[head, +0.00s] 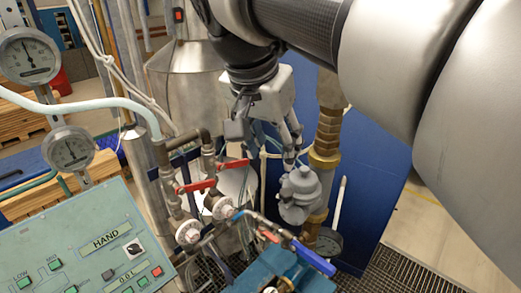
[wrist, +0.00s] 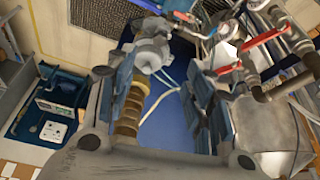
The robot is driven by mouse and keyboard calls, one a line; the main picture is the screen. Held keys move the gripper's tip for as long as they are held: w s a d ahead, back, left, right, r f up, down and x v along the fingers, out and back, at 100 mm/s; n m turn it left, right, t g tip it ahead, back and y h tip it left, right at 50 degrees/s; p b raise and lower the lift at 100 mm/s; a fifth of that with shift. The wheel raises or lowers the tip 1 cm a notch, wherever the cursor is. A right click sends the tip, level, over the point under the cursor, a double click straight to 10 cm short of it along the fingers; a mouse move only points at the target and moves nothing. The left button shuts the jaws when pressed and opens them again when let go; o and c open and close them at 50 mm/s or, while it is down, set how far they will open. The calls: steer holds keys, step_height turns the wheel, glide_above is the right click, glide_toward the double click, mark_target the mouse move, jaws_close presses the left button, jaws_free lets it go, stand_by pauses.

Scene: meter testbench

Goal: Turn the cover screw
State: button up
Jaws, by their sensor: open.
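A small grey meter with a rounded cover (head: 300,188) sits on a brass pipe fitting, below and right of my gripper (head: 268,148) in the head view. It also shows in the wrist view (wrist: 151,55), beyond the fingertips and near the left finger. My gripper (wrist: 160,70) is open and points down, with nothing between its fingers. The fingers look close to the meter; I cannot tell whether they touch it. I cannot make out a separate cover screw.
Red-handled valves (head: 196,186) and pipes stand left of the meter. A blue-handled valve (head: 313,258) lies in front. A green control panel (head: 85,245) and two dial gauges (head: 68,148) are at the left. A blue panel (head: 368,205) stands behind.

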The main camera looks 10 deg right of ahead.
mark_target(286, 194)
steer(key=x, duration=1.7)
steer(key=shift+w+d+f, duration=0.2)
steer(key=shift+w, duration=0.15)
steer(key=shift+c, duration=0.2)
steer(key=c, duration=1)
steer(key=shift+n, duration=0.3)
steer(key=shift+s+d+n+t+y+b, duration=0.1)
steer(key=shift+n+t+y+b, duration=0.1)
steer(key=shift+n, duration=0.45)
steer(key=shift+s+d+n+t+y+b, duration=0.1)
steer(key=shift+n+t+y+b, duration=0.1)
steer(key=shift+n, duration=0.45)
steer(key=shift+w, duration=0.1)
